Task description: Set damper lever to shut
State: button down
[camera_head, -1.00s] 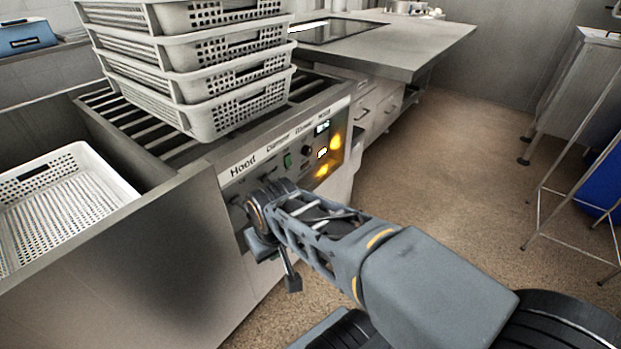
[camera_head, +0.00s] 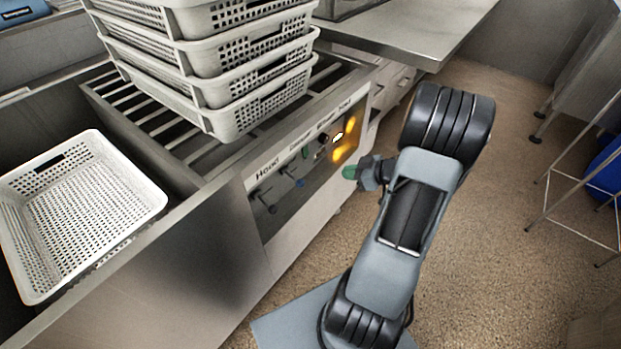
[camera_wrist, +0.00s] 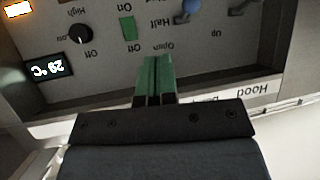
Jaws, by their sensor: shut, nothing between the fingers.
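The damper lever shows as a blue knob (camera_wrist: 188,9) at the top edge of the upside-down wrist view, beside the printed words "Half" and "Open"; it is partly cut off. In the head view the blue knob (camera_head: 299,183) sits low on the control panel (camera_head: 285,215). Its exact setting cannot be told. My gripper (camera_head: 350,172) has green fingertips and is in front of the panel, right of the blue knob and apart from it. In the wrist view my gripper (camera_wrist: 153,68) has its fingers together, with nothing held.
A grey hood lever (camera_wrist: 243,6) is beside the blue knob. The panel also has a green switch (camera_wrist: 128,27), a black dial (camera_wrist: 80,33) and a lit display (camera_wrist: 50,68). Stacked baskets (camera_head: 245,115) stand on the slatted top, and another basket (camera_head: 150,200) is at left.

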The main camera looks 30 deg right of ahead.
jog(key=s+y, duration=0.2)
jog(key=s, duration=0.1)
jog(key=b, duration=0.4)
send_near(293, 177)
notch_tip(293, 177, down, 3)
jog(key=a, duration=0.2)
jog(key=shift+w+a+f+g, duration=0.1)
jog(key=shift+w+a+g, duration=0.1)
jog(key=shift+w, duration=0.25)
jog(key=shift+w+a+f+g, duration=0.1)
jog(key=shift+w+g, duration=0.1)
jog(key=shift+w, duration=0.25)
jog(key=shift+d, duration=0.1)
jog(key=f+t, duration=0.1)
jog(key=f+n+y+b, duration=0.1)
jog(key=shift+w+f+t+y, duration=0.2)
jog(key=shift+f+t+y, duration=0.1)
jog(key=shift+f+t, duration=0.1)
